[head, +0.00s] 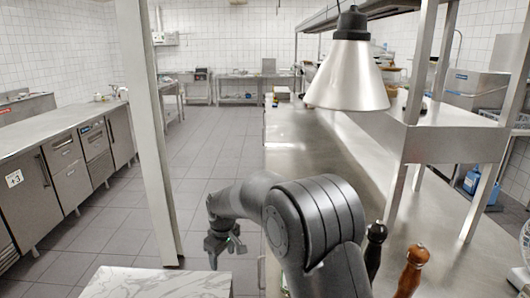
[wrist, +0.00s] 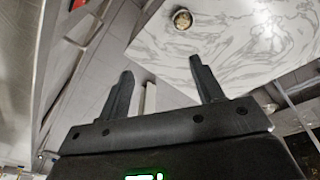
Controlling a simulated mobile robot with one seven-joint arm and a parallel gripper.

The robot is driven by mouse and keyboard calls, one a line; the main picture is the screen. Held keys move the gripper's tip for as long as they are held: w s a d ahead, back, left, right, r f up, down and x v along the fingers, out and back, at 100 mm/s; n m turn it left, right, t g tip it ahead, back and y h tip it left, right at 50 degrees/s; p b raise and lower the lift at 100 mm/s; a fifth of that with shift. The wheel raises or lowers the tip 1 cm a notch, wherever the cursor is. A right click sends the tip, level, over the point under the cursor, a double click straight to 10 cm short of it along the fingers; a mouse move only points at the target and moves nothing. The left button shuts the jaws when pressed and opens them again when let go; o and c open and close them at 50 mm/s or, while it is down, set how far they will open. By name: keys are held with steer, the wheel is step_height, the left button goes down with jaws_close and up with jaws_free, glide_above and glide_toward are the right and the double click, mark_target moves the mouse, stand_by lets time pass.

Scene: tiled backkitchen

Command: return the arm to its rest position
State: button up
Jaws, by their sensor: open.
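My arm shows in the head view, bent over the near edge of the steel counter (head: 315,150). My gripper (head: 222,247) hangs to the left of the counter, above the tiled floor and close to the far right corner of a white marble-patterned top (head: 155,284). In the wrist view my gripper (wrist: 162,92) has its two fingers spread apart, with nothing between them. The marble-patterned top (wrist: 235,40) lies beyond the fingers there, with a small round object (wrist: 182,19) on it.
A dark pepper mill (head: 375,248) and a brown one (head: 412,268) stand right of my arm. A heat lamp (head: 347,75) hangs over the counter. A white post (head: 158,130) stands left. Steel cabinets (head: 65,150) line the left wall. The floor aisle is clear.

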steer(key=s+d+r+m+t, duration=0.1)
steer(key=s+d+r+m, duration=0.2)
steer(key=s+d+r, duration=0.5)
steer(key=s+d+r+m+t, duration=0.1)
steer(key=s+d+r+m, duration=0.4)
steer(key=r, duration=0.5)
steer(key=s+d+m+t, duration=0.1)
steer(key=s+d, duration=0.6)
steer(key=s, duration=0.3)
steer(key=s+d+f+m+t+h, duration=0.1)
steer(key=s+d+m, duration=0.1)
steer(key=s+d, duration=0.6)
steer(key=shift+s+f, duration=0.25)
steer(key=shift+s, duration=0.65)
